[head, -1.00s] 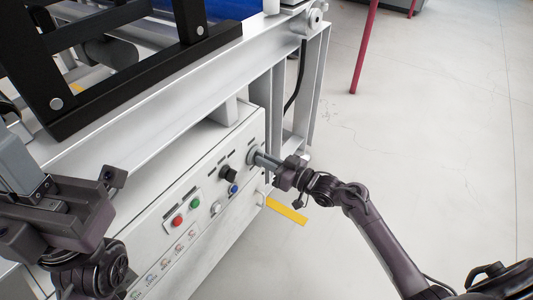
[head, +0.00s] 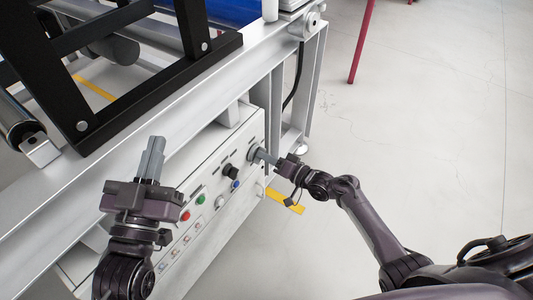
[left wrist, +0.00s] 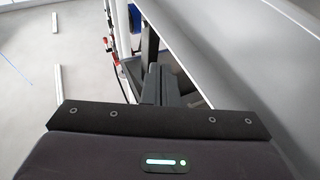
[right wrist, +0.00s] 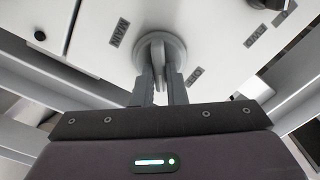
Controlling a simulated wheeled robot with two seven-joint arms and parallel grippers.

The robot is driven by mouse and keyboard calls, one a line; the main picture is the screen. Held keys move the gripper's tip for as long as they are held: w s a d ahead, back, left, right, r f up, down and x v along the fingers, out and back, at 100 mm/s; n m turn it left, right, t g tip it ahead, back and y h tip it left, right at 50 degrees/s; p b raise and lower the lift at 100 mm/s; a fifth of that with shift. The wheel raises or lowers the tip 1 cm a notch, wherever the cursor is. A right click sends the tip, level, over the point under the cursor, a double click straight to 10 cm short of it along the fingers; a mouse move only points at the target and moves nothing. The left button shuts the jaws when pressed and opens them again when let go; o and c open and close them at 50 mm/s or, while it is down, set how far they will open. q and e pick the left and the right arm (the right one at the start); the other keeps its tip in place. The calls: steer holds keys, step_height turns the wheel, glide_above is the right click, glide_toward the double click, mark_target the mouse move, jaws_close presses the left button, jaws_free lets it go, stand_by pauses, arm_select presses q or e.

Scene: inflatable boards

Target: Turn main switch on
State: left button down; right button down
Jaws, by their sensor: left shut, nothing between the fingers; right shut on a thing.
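The main switch (right wrist: 160,52) is a round grey rotary knob with a raised handle, beside a "MAIN" label on the white panel. In the head view the main switch (head: 253,152) is at the far right end of the control panel. My right gripper (right wrist: 163,80) is shut on the switch handle, with one finger on each side; it shows in the head view too (head: 268,158). My left gripper (head: 153,148) is shut and empty, held up in front of the panel's left part. Its closed fingers show in the left wrist view (left wrist: 160,75).
The control panel (head: 190,240) carries a black knob (head: 230,170), a blue button (head: 235,184), a green button (head: 200,199) and a red button (head: 185,215). A black frame (head: 150,105) stands on the white machine beam above. Open floor lies to the right, with a red post (head: 362,40).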

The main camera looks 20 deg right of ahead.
arm_select(q)
steer(key=s+f+g+y+p, duration=0.1)
steer(key=s+f+g, duration=0.3)
steer(key=f, duration=0.7)
steer(key=s+f+g+y+p, duration=0.2)
steer(key=f+g, duration=0.6)
steer(key=f, duration=0.4)
steer(key=shift+s+a+f+g+y, duration=0.25)
steer(key=shift+s+a+y, duration=0.2)
steer(key=shift+s+y, duration=0.55)
arm_select(e)
steer(key=shift+w+f+m, duration=0.1)
steer(key=shift+m, duration=3.8)
arm_select(q)
steer(key=shift+s, duration=0.2)
arm_select(e)
steer(key=c, duration=1.5)
jaws_free()
steer(key=shift+o, duration=0.2)
steer(key=shift+d, duration=0.1)
